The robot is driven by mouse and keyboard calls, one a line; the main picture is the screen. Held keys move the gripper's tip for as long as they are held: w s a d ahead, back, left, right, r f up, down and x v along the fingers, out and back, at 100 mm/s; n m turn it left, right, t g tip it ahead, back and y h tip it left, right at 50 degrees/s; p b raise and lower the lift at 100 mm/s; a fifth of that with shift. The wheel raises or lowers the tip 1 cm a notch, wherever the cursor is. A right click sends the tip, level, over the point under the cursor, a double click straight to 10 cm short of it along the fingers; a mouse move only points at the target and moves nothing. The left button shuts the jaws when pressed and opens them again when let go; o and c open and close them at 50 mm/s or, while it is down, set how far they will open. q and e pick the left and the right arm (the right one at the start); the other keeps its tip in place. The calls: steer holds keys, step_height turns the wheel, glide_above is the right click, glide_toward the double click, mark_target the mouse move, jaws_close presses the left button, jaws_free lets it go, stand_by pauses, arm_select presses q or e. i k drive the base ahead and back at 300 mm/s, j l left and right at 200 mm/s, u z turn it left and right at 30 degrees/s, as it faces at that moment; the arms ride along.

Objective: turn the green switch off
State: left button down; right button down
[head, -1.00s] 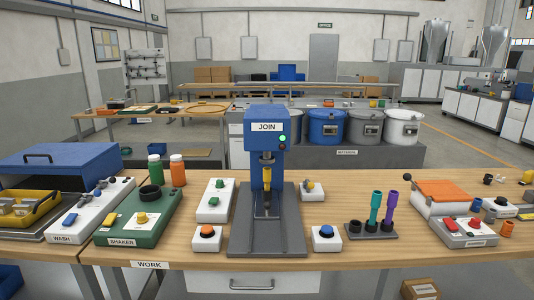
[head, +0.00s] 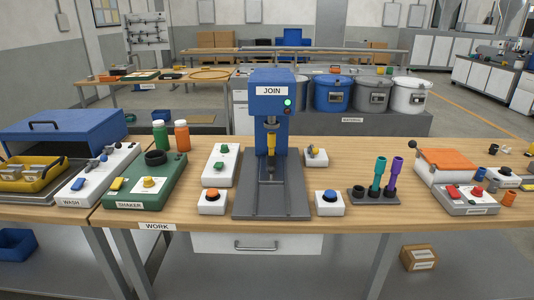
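A white box with a green switch (head: 221,149) stands on the wooden work table, just left of the blue JOIN press (head: 271,92). The switch is small in the picture, and I cannot tell which way it is set. A small green light (head: 287,103) shows on the right side of the press head. Neither of my grippers is in the head view.
An orange button box (head: 212,201) and a blue button box (head: 329,203) flank the press base. The green SHAKER unit (head: 146,184) and an orange bottle (head: 182,136) stand to the left. A dark rack (head: 372,195) holds teal and purple tubes.

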mark_target(218, 165)
steer(key=i+j+z, duration=0.25)
steer(key=j, duration=0.2)
steer(key=i+j+z, duration=0.2)
steer(key=j, duration=0.25)
steer(key=i+j+z, duration=0.1)
steer(key=j+z, duration=0.15)
steer(key=j, duration=0.25)
steer(key=i+j+z, duration=0.2)
steer(key=j, duration=0.3)
steer(key=j+z, duration=0.25)
steer(key=j, duration=0.25)
